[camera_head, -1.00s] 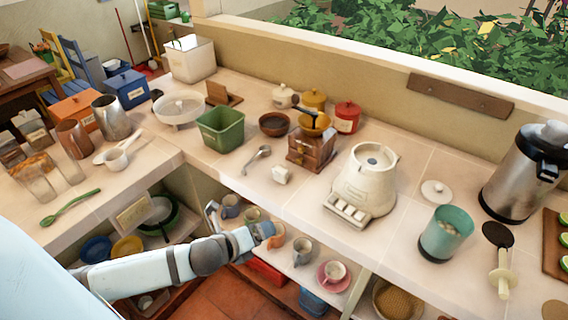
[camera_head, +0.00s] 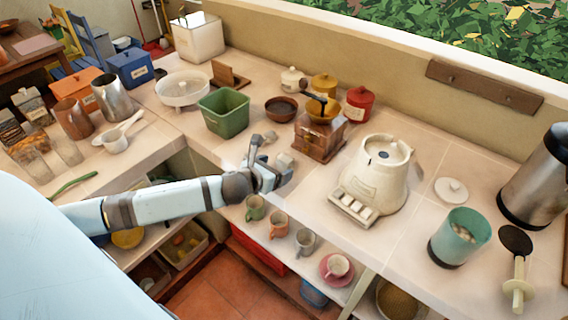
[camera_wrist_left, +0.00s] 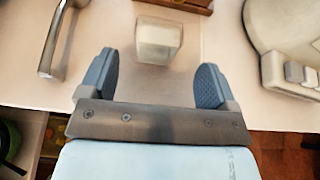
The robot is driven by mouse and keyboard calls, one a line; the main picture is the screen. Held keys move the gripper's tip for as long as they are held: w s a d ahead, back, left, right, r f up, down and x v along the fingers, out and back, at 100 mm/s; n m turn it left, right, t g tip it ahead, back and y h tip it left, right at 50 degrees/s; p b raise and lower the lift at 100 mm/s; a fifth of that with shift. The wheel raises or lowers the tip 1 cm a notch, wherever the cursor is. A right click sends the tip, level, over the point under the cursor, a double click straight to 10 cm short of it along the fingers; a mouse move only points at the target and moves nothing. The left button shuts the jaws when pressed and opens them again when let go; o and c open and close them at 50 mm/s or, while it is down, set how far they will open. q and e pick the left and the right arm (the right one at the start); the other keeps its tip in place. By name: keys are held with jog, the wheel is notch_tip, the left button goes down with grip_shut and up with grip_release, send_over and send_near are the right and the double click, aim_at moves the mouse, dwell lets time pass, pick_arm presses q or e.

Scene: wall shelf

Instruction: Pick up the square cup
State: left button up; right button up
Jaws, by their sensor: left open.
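The small white square cup (camera_head: 285,159) stands on the light counter, close to its front edge. In the left wrist view the cup (camera_wrist_left: 158,40) is ahead of the fingertips and roughly centred between them, with a gap of bare counter. My left gripper (camera_head: 274,169) comes in from the left, close to the cup and partly covering it in the head view. Its two blue-grey fingers (camera_wrist_left: 155,80) are apart with nothing between them. My right gripper is not in view.
A green bin (camera_head: 224,114) is at the back left. Mugs (camera_head: 279,225) stand on the shelf below.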

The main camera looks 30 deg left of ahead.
aim_at(279, 162)
pick_arm(q)
jog(key=x, duration=0.5)
jog(key=shift+w+a+r+p, duration=0.2)
jog(key=shift+r+p, duration=0.1)
jog(key=shift+r, duration=0.05)
jog(key=c, duration=1)
jog(key=shift+r, duration=0.2)
notch_tip(279, 162, up, 20)
jog(key=shift+f+p, duration=0.25)
jog(key=shift+p, duration=0.25)
dwell(0.3)
